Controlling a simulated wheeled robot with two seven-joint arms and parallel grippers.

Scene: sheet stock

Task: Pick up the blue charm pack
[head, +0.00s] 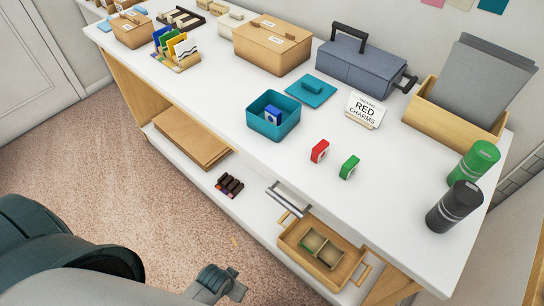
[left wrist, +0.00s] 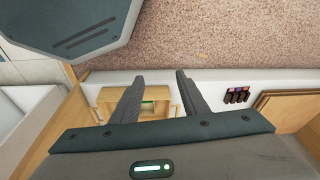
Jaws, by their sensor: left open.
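The blue charm pack (head: 272,113) is a small blue block with a white face. It stands inside an open teal box (head: 262,128) on the white table in the head view, and the box wall hides its lower part. The teal lid (head: 305,92) lies beside the box. My left gripper (left wrist: 160,76) is open and empty in the left wrist view. It is low in front of the table, away from the blue pack, which that view does not show. My right gripper is not in view.
A red pack (head: 320,151) and a green pack (head: 349,167) stand on the table near a "RED CHARMS" sign (head: 366,110). Two cylinders (head: 455,206) (head: 474,161) stand at the right. A wooden tray (head: 291,236) sits below.

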